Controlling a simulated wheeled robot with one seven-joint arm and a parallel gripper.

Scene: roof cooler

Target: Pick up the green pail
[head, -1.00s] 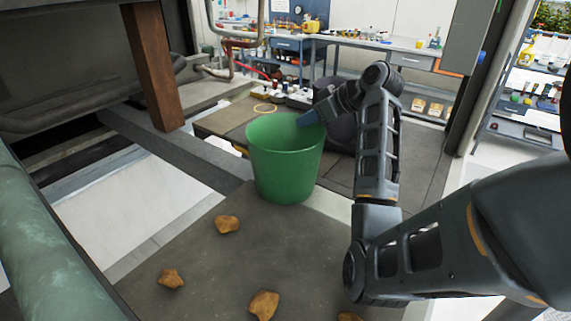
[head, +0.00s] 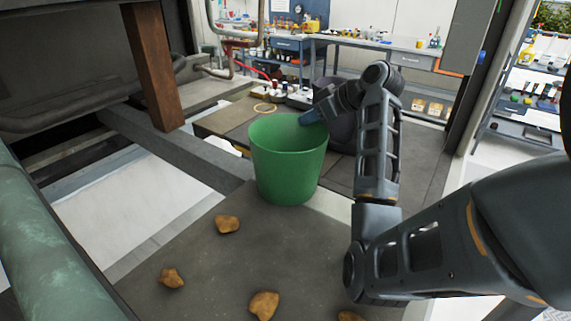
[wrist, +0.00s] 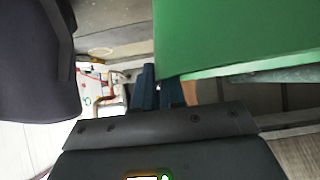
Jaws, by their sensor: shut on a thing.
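The green pail (head: 288,165) stands upright on the dark grey surface in the middle of the head view. My gripper (head: 310,118) is at the pail's right rim, and it is shut on the rim wall. In the wrist view the green pail (wrist: 240,38) fills the upper right. The fingers of my gripper (wrist: 155,85) show close together at the pail's edge there. The pail hides part of the fingers.
Several brown rocks (head: 228,224) lie on the grey surface (head: 200,265) in front of the pail. A dark round container (head: 342,132) stands right behind the pail. A brown post (head: 152,65) rises at the left. A workbench (head: 400,55) stands far back.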

